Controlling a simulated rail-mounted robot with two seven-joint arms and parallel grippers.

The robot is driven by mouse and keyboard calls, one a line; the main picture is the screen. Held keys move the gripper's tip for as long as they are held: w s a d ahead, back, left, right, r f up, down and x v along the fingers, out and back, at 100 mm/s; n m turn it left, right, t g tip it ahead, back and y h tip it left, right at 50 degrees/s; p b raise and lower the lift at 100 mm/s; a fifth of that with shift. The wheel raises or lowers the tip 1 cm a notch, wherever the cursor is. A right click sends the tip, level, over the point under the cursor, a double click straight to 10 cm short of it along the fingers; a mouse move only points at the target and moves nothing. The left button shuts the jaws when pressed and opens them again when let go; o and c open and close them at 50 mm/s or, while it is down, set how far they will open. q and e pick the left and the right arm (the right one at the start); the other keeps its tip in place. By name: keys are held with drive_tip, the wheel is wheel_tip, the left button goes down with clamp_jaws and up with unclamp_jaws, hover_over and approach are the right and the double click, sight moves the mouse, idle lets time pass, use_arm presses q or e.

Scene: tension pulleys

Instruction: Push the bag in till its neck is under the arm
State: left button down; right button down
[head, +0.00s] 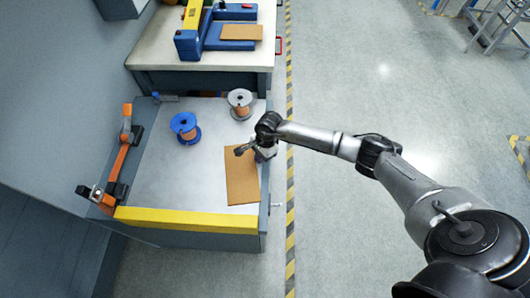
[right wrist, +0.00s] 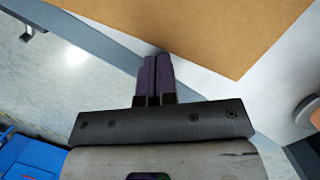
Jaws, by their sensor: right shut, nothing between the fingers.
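A flat brown rectangular piece (head: 241,176) lies on the near worktop, along its right side. It may be the bag, but I cannot make out a neck. It also fills the upper part of the right wrist view (right wrist: 200,25). My right gripper (head: 240,150) is shut and empty at the far part of this piece; its dark fingers also show in the right wrist view (right wrist: 154,62). I cannot tell whether they touch it. An orange bar (head: 121,158) on dark mounts stands at the worktop's left side, possibly the arm. My left gripper is out of view.
A blue spool (head: 185,127) and a grey spool (head: 240,102) stand on the worktop's far half. A yellow strip (head: 185,219) edges its front. Behind, another bench (head: 155,55) holds a blue frame (head: 188,43) and brown piece (head: 242,32). The worktop's middle is clear.

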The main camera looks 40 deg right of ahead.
sight(245, 173)
drive_tip(key=shift+a, duration=0.1)
idle(0.3)
drive_tip(key=a, duration=0.7)
drive_tip(key=shift+w, duration=0.15)
drive_tip(key=shift+d, duration=0.1)
